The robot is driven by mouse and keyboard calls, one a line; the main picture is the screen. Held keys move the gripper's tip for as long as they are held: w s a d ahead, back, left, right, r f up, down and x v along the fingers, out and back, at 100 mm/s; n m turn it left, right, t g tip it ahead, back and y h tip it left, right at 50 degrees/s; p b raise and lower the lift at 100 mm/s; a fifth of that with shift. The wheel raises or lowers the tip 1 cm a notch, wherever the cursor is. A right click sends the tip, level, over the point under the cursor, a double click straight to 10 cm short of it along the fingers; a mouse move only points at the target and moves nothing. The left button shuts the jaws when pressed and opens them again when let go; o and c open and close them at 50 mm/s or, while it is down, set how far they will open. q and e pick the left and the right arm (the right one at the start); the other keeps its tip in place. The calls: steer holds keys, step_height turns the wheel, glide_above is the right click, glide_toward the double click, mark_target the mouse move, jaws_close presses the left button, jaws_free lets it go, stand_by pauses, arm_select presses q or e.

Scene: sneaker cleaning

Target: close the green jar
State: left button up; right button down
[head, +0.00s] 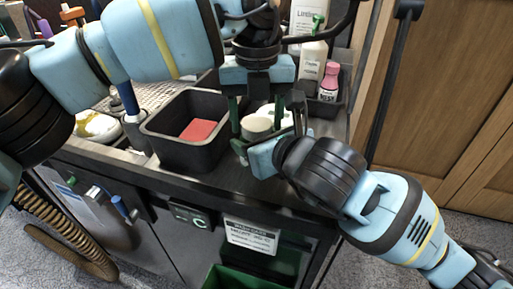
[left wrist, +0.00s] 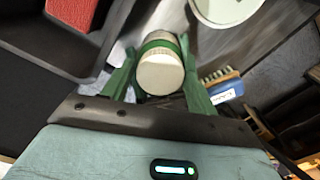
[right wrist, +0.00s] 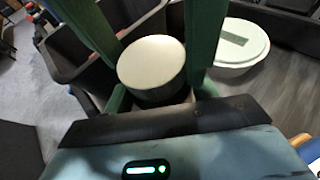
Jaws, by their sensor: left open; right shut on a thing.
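The jar, with a pale round lid (head: 257,125), stands near the front edge of the counter, right of the black bin. In the left wrist view its cream disc (left wrist: 161,73) shows with a green band behind it. In the right wrist view the pale lid top (right wrist: 152,62) sits over a darker body. My right gripper (head: 264,142) is shut on the jar from the front. My left gripper (head: 256,117) points down from above, open, its green fingers on either side of the lid. I cannot tell whether the lid is fully seated.
A black bin (head: 157,129) with a red sponge (head: 199,130) stands left of the jar. A white lidded tub (right wrist: 240,48) is close behind it. A pink bottle (head: 329,80) and white bottles stand at the back right.

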arm_select(q)
steer(key=shift+c, duration=0.2)
steer(key=c, duration=0.8)
steer(key=shift+m, duration=1.7)
steer(key=o, duration=1.1)
steer(key=shift+r, duration=2.25)
steer(key=shift+c, duration=0.2)
